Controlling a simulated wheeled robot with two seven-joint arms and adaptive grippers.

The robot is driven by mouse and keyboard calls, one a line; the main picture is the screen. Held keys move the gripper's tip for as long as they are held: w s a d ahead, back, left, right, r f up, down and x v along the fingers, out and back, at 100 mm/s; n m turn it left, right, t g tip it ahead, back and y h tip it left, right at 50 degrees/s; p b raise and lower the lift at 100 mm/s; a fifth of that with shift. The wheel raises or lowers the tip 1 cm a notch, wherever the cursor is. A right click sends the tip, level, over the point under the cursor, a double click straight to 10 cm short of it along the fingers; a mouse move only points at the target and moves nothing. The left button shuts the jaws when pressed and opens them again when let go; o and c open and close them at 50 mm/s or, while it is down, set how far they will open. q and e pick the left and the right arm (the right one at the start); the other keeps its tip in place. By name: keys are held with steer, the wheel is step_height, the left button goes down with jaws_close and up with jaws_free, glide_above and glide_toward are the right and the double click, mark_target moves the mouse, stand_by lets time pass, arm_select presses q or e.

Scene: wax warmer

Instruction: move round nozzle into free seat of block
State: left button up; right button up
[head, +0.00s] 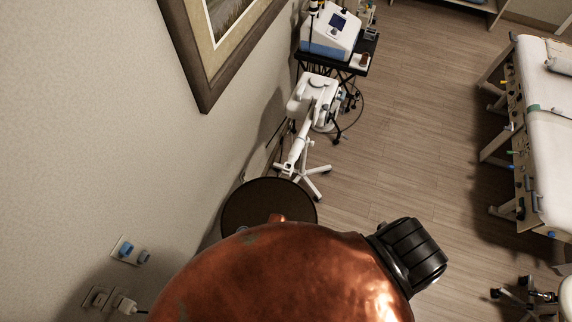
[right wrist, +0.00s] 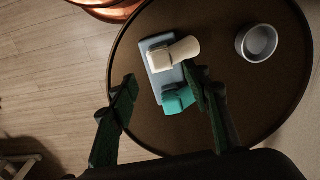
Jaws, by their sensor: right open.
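In the right wrist view a grey-blue block (right wrist: 158,62) lies on a round dark brown table (right wrist: 135,60). A cream nozzle-like piece (right wrist: 183,50) with a flared end lies over its upper part. A teal piece (right wrist: 178,100) is at its lower end, partly hidden by a finger. I cannot tell which is the round nozzle, how either is seated, or where a free seat is. My right gripper (right wrist: 161,77) is open, its fingers to either side of the block's lower part in the picture; contact cannot be told. My left gripper is not in view.
A silver round cup (right wrist: 258,42) stands on the table, right of the block. A large copper rounded body (head: 285,275) with a black ribbed part (head: 410,252) hides much of the round table (head: 265,200) in the head view. A wall (head: 120,130) is at left.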

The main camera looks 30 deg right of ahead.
steer(key=shift+r+p, duration=0.7)
steer(key=shift+r, duration=0.35)
step_height(320, 180, up, 12)
stand_by(0.3)
